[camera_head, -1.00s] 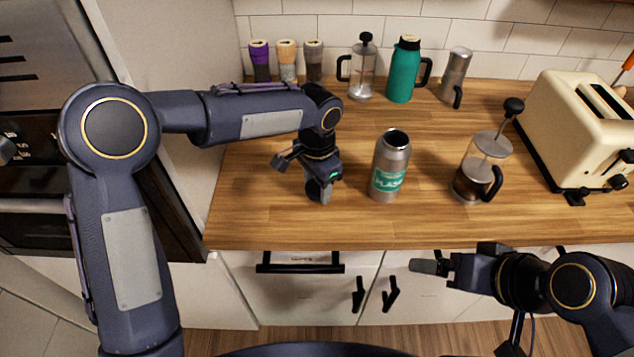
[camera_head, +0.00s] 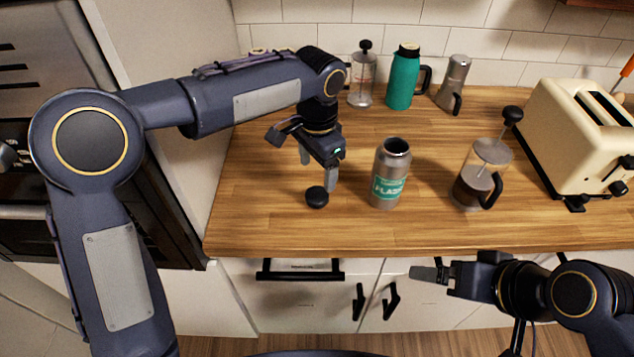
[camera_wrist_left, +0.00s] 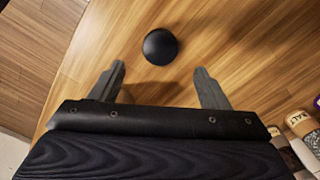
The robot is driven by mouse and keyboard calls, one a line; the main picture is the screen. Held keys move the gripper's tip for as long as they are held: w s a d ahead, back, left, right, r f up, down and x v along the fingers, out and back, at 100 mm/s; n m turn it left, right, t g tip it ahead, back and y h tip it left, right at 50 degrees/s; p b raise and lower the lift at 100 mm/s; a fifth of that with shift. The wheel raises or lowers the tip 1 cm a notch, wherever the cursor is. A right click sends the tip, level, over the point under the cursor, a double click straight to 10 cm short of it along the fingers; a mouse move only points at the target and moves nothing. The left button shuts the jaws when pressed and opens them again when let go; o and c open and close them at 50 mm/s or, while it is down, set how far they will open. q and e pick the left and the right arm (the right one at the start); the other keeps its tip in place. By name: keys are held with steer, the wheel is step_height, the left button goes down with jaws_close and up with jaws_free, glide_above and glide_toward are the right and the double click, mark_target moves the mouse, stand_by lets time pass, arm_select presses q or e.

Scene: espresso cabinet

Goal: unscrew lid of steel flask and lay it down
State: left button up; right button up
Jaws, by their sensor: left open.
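The steel flask (camera_head: 391,173) stands upright on the wooden counter in the head view, with a teal label and its mouth open. Its black lid (camera_head: 317,197) lies on the counter to the left of the flask, apart from it. My left gripper (camera_head: 322,184) is open and empty, just above and behind the lid. In the left wrist view the lid (camera_wrist_left: 160,46) lies beyond the two spread fingertips, touching neither. My right gripper (camera_head: 428,273) is in front of the counter edge at the lower right; its finger opening is not clear.
A French press (camera_head: 483,175) stands right of the flask, with a cream toaster (camera_head: 580,135) beyond. A glass press (camera_head: 361,80), a teal jug (camera_head: 403,80) and a steel pot (camera_head: 453,85) stand along the wall. The counter's front left is clear.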

arm_select(q)
step_height(320, 180, up, 4)
steer(key=s+a+r+n+t+h, duration=0.1)
steer(key=s+a+r+n, duration=0.15)
steer(key=s+a, duration=0.4)
steer(key=s+a+r+n+t+h, duration=0.1)
steer(key=s+a+n, duration=0.25)
steer(key=a, duration=0.55)
steer(key=s+a+f+n+t+h, duration=0.1)
steer(key=s+a+f+n, duration=0.1)
steer(key=s, duration=0.5)
steer(key=s+a+f+n+t, duration=0.2)
steer(key=s+a+f+n, duration=0.1)
steer(key=s, duration=0.4)
step_height(320, 180, down, 2)
steer(key=shift+f+n+t+h, duration=0.1)
steer(key=shift+n+t+h, duration=0.25)
steer(key=shift+n, duration=0.55)
